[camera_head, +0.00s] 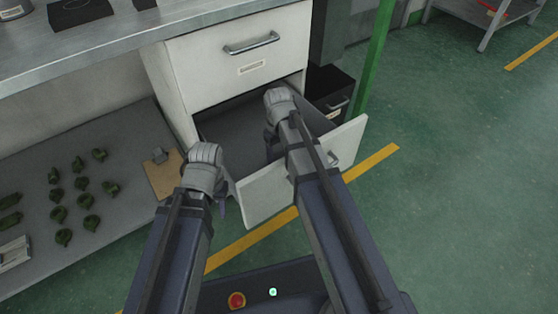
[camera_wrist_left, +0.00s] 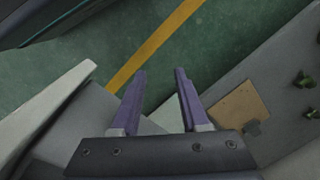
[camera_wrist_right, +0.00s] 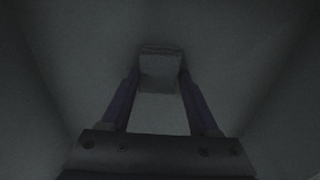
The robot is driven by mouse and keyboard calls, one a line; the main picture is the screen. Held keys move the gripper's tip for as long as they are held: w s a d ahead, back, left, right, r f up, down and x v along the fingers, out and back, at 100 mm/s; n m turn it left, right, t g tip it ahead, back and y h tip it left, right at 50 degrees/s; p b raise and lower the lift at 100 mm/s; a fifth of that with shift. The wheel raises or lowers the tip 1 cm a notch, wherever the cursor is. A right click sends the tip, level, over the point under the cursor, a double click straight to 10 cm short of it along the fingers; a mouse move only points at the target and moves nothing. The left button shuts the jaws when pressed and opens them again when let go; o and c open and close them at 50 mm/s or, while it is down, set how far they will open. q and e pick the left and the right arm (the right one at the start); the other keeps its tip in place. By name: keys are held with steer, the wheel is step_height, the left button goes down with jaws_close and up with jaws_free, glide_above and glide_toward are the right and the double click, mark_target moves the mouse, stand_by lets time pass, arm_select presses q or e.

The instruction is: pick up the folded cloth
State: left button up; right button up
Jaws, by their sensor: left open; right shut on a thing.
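The folded cloth (camera_wrist_right: 160,70) is a small pale grey block between the fingertips of my right gripper (camera_wrist_right: 158,85) in the dim right wrist view. My right gripper is shut on it, inside the open lower drawer (camera_head: 230,130). In the head view my right wrist hides the cloth and the fingertips. My left gripper (camera_wrist_left: 160,75) is open and empty. In the head view its wrist is at the drawer's left side, near the left end of the drawer front (camera_head: 262,205).
A shut drawer (camera_head: 240,55) lies above the open one, under a metal worktop (camera_head: 120,40). On the lower shelf at left are several green pieces (camera_head: 63,237) and a clipboard (camera_head: 163,174). A green post (camera_head: 376,60) stands behind.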

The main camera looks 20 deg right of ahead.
mark_target(278, 157)
jaws_close()
step_height(278, 157, up, 10)
steer(key=p, duration=1)
